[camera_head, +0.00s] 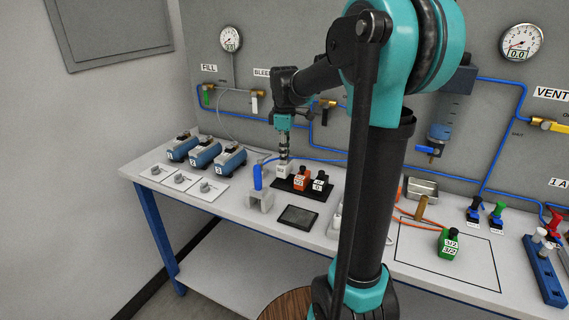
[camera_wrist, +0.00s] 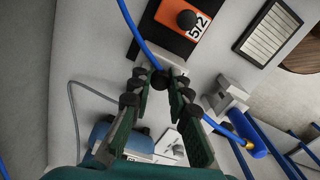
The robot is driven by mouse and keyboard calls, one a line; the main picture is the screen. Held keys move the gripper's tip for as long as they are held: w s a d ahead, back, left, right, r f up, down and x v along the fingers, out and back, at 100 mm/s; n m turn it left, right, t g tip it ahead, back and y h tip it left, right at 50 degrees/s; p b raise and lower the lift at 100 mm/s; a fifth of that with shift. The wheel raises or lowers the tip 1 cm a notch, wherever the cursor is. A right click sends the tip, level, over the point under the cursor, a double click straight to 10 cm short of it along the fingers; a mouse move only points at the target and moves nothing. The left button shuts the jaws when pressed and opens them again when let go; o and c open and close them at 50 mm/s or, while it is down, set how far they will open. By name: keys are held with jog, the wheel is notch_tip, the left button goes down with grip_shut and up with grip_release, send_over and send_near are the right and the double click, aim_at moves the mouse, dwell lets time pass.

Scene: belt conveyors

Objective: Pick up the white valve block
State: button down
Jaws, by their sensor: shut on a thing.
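The white valve block (camera_head: 283,171) is under my gripper (camera_head: 284,154) at the left end of a black tray (camera_head: 326,193). In the wrist view, the white block (camera_wrist: 177,62) shows just beyond the fingertips, partly hidden by them. My gripper's fingers (camera_wrist: 160,82) are closed around its dark round knob. I cannot tell whether the block touches the surface beneath it.
An orange valve block (camera_head: 301,181) and a black-and-white one (camera_head: 320,182) stand just right. A grey bracket (camera_head: 260,200) with a blue-handled tool (camera_head: 257,177) stands at the front left. Blue pumps (camera_head: 230,161) are farther left. A blue hose (camera_wrist: 134,28) passes near the fingers.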

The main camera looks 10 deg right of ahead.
notch_tip(320, 180, up, 16)
jog(key=shift+r, duration=0.15)
